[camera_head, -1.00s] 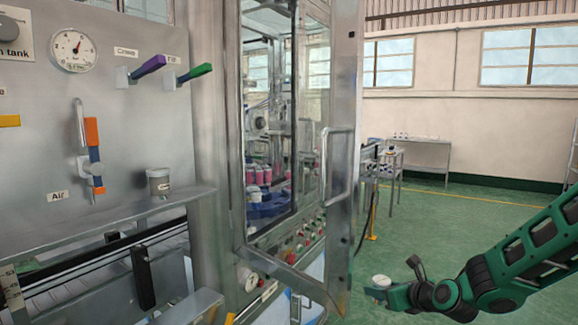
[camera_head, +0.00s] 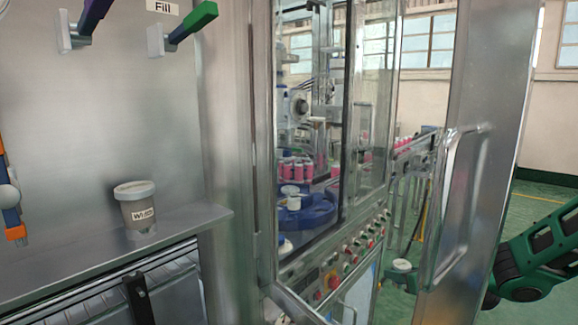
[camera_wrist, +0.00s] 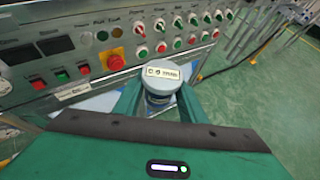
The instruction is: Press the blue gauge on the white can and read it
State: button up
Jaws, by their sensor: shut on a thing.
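My gripper (camera_wrist: 161,98) is shut on a round blue-grey piece (camera_wrist: 158,92) with a white label on its top, probably the gauge; the print is too small to read. In the head view the piece (camera_head: 401,265) shows as a small pale disc left of the open door, which hides my wrist. A small white can (camera_head: 291,203) stands on the blue turntable (camera_head: 318,214) inside the machine, behind the door opening. The held piece is outside the machine, apart from that can. No gauge reading is visible.
The metal door (camera_head: 497,120) stands open at the right, its handle (camera_head: 462,200) near my arm. A control panel (camera_wrist: 105,50) with buttons lies ahead. Pink cans (camera_head: 294,170) stand inside. A labelled tub (camera_head: 136,208) sits on the left shelf.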

jog(key=shift+w+d, duration=0.2)
